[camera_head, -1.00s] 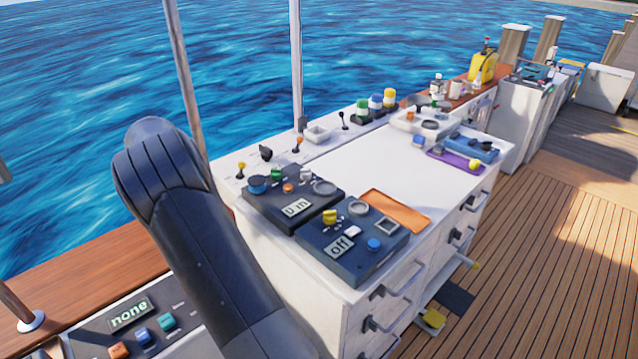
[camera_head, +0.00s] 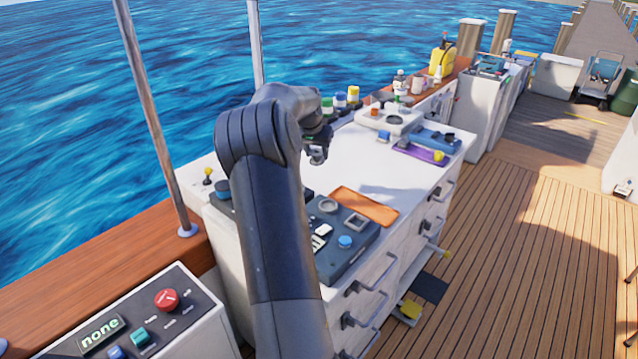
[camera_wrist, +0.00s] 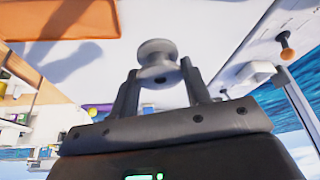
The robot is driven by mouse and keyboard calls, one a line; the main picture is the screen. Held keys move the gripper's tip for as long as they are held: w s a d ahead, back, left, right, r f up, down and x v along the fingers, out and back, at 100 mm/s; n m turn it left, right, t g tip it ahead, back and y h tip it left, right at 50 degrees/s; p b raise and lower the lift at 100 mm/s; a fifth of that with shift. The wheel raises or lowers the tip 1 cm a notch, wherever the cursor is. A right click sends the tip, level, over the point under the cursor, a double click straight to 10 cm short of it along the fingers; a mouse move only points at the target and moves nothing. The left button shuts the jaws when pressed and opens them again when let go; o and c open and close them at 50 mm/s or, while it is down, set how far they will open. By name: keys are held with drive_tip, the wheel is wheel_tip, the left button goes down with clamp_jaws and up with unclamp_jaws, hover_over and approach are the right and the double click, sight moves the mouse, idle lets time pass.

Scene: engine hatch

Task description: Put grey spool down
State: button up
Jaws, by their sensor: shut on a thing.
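The grey spool (camera_wrist: 157,58) shows in the wrist view, between the two fingers of my gripper (camera_wrist: 159,74). My gripper is shut on it. In the head view my gripper (camera_head: 317,150) hangs over the far left part of the white countertop (camera_head: 350,160). The small grey shape at its tip there seems to be the spool. It appears to be held above the surface, but the exact gap is hard to tell. My own arm hides part of the counter and the dark panels on the left.
An orange mat (camera_head: 364,205) lies near the counter's front edge, beside a dark control panel (camera_head: 345,240). A grey tray with small items (camera_head: 388,118), a purple mat (camera_head: 423,152) and a blue tray (camera_head: 434,138) occupy the far end. The middle of the counter is clear.

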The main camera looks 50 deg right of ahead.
drive_tip(key=s+d+m, duration=0.1)
drive_tip(key=s+d, duration=0.5)
drive_tip(key=s, duration=0.2)
drive_tip(key=shift+g, duration=0.3)
drive_tip(key=w+f, duration=0.2)
drive_tip(key=w, duration=0.1)
drive_tip(key=w+a+f, duration=0.1)
drive_tip(key=w+f, duration=0.1)
drive_tip(key=w, duration=0.2)
drive_tip(key=w+a+f, duration=0.1)
drive_tip(key=w+f, duration=0.1)
drive_tip(key=w, duration=0.1)
drive_tip(key=shift+w+f, duration=0.2)
drive_tip(key=shift+f, duration=2.15)
drive_tip(key=shift+f, duration=0.1)
drive_tip(key=o, duration=1)
